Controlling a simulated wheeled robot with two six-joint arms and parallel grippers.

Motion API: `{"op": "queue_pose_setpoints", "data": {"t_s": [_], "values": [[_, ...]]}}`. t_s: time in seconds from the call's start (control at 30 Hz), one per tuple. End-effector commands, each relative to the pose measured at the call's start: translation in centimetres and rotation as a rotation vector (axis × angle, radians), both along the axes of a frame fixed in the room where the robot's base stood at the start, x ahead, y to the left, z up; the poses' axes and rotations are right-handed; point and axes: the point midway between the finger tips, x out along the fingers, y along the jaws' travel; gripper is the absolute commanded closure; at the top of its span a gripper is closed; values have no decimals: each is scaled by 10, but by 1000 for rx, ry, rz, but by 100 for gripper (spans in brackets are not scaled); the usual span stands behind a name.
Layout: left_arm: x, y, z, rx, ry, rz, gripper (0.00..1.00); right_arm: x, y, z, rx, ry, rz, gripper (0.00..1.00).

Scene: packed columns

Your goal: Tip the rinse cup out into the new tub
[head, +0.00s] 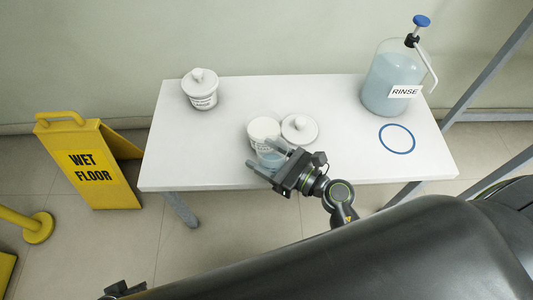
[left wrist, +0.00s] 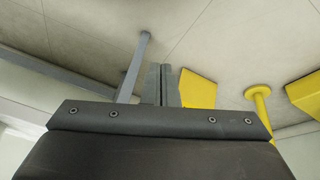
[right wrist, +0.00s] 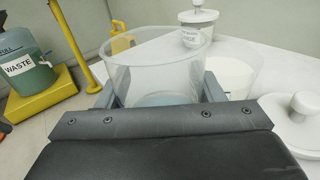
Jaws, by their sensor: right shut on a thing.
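My right gripper (head: 268,158) is shut on the clear rinse cup (right wrist: 155,75), near the front edge of the table. Pale blue liquid shows low in the cup, and its rim looks close to level. An open white tub (head: 262,127) stands just behind the cup in the head view; it also shows right of the cup in the right wrist view (right wrist: 232,72). Its label is mostly hidden. A loose white lid (head: 299,129) lies right of it. A lidded white tub (head: 203,96) stands at the back left. My left gripper (left wrist: 161,82) is shut and empty, away from the table.
A RINSE pump jug (head: 388,88) stands at the back right of the white table (head: 345,160), behind a blue ring mark (head: 396,139). A yellow wet-floor sign (head: 92,165) stands left of the table. A WASTE jug (right wrist: 28,68) stands on a yellow base.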

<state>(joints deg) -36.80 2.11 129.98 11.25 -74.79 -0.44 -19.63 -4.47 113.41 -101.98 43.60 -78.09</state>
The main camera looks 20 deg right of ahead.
Motion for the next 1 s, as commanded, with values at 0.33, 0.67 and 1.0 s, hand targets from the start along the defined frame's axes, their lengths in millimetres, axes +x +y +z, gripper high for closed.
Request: {"op": "queue_pose_setpoints", "data": {"t_s": [0.33, 0.67, 1.0], "values": [[-21, 5, -22, 24, 161, 8, 100, 10, -2, 12, 9, 60, 0, 63], [-33, 11, -44, 57, 248, 10, 100, 16, -3, 12, 16, 108, -1, 63], [-35, 16, -62, 74, 266, 9, 100, 18, -3, 15, 16, 124, -1, 63]]}}
